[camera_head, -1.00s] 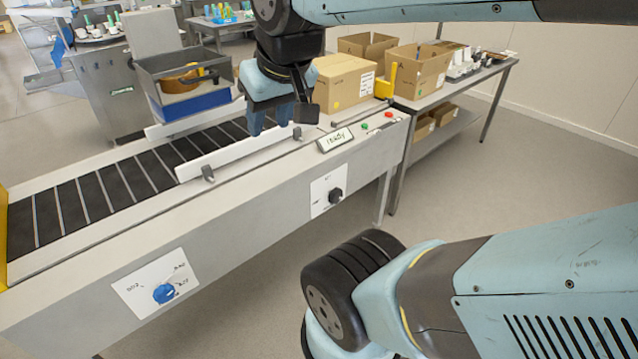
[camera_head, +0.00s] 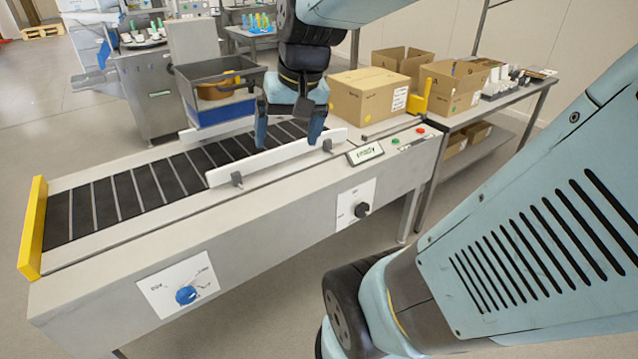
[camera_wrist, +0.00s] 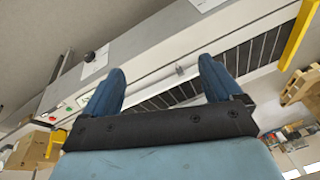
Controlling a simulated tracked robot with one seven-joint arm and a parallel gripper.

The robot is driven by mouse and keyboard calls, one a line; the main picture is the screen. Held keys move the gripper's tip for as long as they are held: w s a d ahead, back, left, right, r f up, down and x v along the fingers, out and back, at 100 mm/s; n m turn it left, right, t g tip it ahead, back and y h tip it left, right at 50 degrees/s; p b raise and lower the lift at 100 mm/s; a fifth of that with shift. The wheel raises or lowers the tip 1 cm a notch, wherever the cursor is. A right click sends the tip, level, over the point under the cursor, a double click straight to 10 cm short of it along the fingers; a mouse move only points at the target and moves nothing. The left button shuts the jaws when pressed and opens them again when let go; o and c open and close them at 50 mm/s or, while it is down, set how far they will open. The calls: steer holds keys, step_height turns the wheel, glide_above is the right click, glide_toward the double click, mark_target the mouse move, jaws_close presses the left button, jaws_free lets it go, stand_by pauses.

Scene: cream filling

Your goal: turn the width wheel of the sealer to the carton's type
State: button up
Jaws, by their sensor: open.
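A blue wheel (camera_head: 186,295) sits on a white plate (camera_head: 160,290) low on the near side of the sealer (camera_head: 270,240). Marks surround it, too small to read surely. A black knob (camera_head: 361,209) sits on another plate further right. The closed brown carton (camera_head: 365,97) stands at the sealer's right end; its label is unreadable here. My gripper (camera_head: 290,132) is open and empty, fingers pointing down above the belt and the white side rail, well away from the blue wheel. In the wrist view my gripper (camera_wrist: 162,72) shows both fingers apart, and the black knob (camera_wrist: 89,56) is also visible.
The sealer carries a small sign (camera_head: 365,153) and green and red buttons. A yellow end plate (camera_head: 33,228) closes the belt's left end. A grey bin (camera_head: 215,90) stands behind the belt. Open boxes (camera_head: 455,85) stand on a table at right. The near floor is partly clear.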

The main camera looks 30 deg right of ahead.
steer(key=shift+o, duration=0.6)
steer(key=w+d+f+m+g+y, duration=0.2)
steer(key=w+d+f+m, duration=0.1)
steer(key=w+f, duration=0.3)
steer(key=shift+w+d+m+y, duration=0.3)
steer(key=shift+w+m+y, duration=0.1)
steer(key=shift+m, duration=0.1)
steer(key=w+d+f+m+t+y, duration=0.25)
steer(key=w+d+f+m, duration=0.25)
steer(key=d+f, duration=0.35)
steer(key=w+d+f+m+t+y, duration=0.1)
steer(key=w+d+f+m+y, duration=0.3)
steer(key=d+f+m, duration=0.4)
steer(key=m+t+h, duration=0.9)
steer(key=m+t, duration=0.4)
steer(key=m, duration=0.5)
glide_toward(365, 211)
steer(key=w, duration=0.7)
steer(key=w+a, duration=0.1)
steer(key=w, duration=0.3)
steer(key=shift+f, duration=0.2)
steer(key=shift+c, duration=0.3)
steer(key=shift+d, duration=0.1)
steer(key=c, duration=0.9)
